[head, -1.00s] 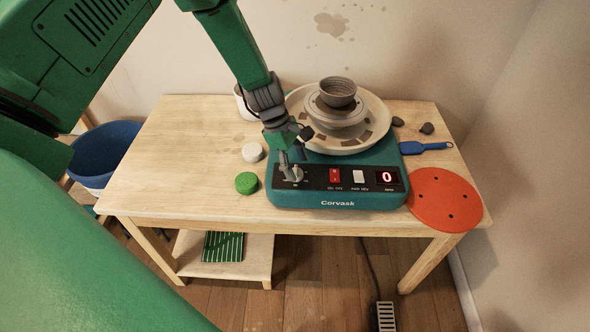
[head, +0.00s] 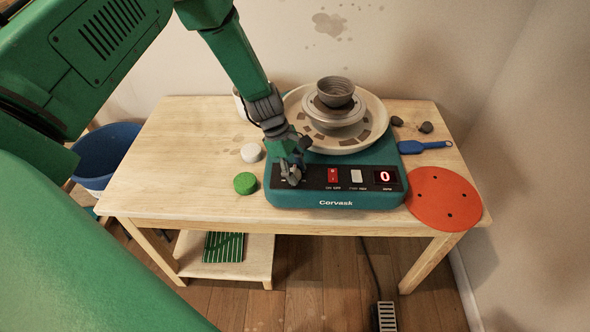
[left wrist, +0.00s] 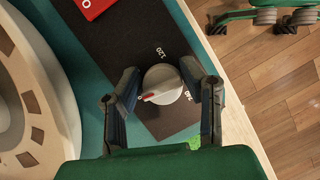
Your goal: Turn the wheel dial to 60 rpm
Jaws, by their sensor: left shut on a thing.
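The pottery wheel (head: 335,202) stands on the table with a teal base and a black front panel. Its round grey dial (left wrist: 163,84) has a red pointer mark, which points to the lower left in the left wrist view. Printed numbers, one reading 120, lie around it on the panel. My left gripper (head: 291,176) is over the panel's left end and shut on the dial; in the left wrist view its fingers (left wrist: 164,92) stand on either side of the knob. In the head view the gripper mostly hides the dial. The red display (head: 385,176) reads 0. My right gripper is out of view.
A red switch (head: 333,175) and a white switch (head: 356,176) sit right of the dial. A grey bowl (head: 335,92) rests on the wheel head. A green round piece (head: 245,183) and a white one (head: 251,152) lie left of the base. An orange disc (head: 443,199) lies right.

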